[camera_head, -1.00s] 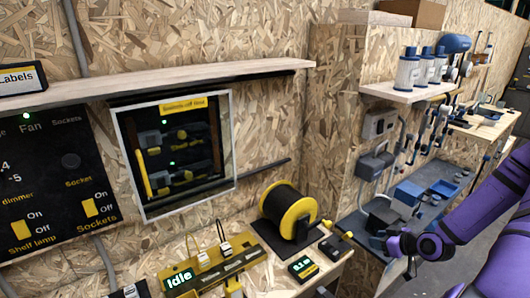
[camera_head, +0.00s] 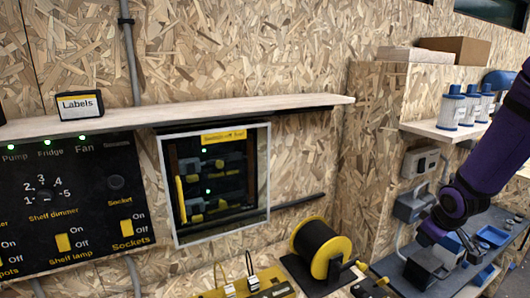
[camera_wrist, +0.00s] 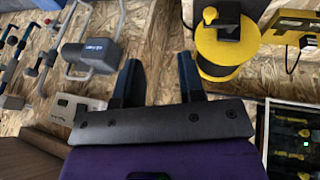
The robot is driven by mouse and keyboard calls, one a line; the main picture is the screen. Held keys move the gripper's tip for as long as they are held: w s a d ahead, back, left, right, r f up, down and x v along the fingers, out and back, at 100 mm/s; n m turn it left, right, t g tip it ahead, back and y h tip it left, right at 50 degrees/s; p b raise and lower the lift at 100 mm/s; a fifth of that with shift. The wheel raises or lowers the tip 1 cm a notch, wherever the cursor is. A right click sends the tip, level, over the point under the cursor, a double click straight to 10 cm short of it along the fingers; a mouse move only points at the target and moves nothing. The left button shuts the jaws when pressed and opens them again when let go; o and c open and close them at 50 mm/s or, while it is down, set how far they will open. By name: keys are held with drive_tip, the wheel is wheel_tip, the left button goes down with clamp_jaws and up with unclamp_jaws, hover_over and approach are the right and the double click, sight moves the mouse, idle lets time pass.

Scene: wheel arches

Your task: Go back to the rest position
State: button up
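My purple arm comes in from the right edge in the head view, with its dark end (camera_head: 432,232) low in front of the blue-grey bench. The fingers are too small to read there. In the wrist view my gripper (camera_wrist: 159,75) has its two dark fingers spread apart, with only chipboard wall showing between them. It holds nothing that I can see.
A yellow-and-black cable reel (camera_head: 318,248) stands on the lower bench, left of my arm. The framed switch box (camera_head: 268,160) and switch panel (camera_head: 65,195) are farther left. A shelf with white-and-blue canisters (camera_head: 452,108) is close beside my arm.

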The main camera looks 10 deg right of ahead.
drive_tip(key=s+a+r+m+h, duration=0.15)
drive_tip(key=a+r, duration=0.35)
drive_tip(key=r, duration=0.5)
drive_tip(key=s+a+r+m+y, duration=0.1)
drive_tip(key=s+a+r, duration=0.6)
drive_tip(key=s, duration=0.2)
drive_tip(key=s+a+r+m+y, duration=0.1)
drive_tip(key=s+a+r+y, duration=0.1)
drive_tip(key=s+a+r, duration=0.5)
drive_tip(key=s, duration=0.2)
drive_tip(key=shift+s+a+r+m, duration=0.35)
